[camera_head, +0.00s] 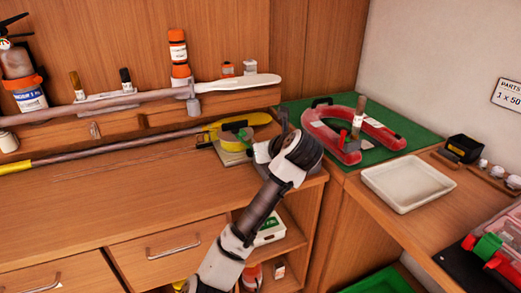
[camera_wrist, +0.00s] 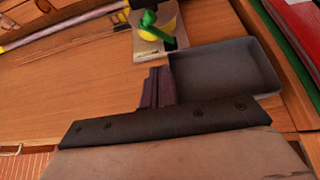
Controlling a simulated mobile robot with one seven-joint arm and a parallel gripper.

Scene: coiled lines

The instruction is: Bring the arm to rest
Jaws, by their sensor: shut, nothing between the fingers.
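My gripper (camera_wrist: 157,75) shows in the wrist view with its dark fingers together and nothing between them. It is over the wooden counter (camera_wrist: 80,85), at the near left edge of a grey tray (camera_wrist: 225,68). I cannot tell its height above the counter. In the head view my arm reaches up from the bottom to the counter's right end, and its wrist hides the fingers and most of the grey tray.
A yellow roll with a green piece (camera_wrist: 157,30) sits on a pale square pad just beyond the fingers. A red horseshoe-shaped thing (camera_head: 328,140) lies on a green mat (camera_head: 425,135) to the right. A white tray (camera_head: 408,183) stands on the side bench.

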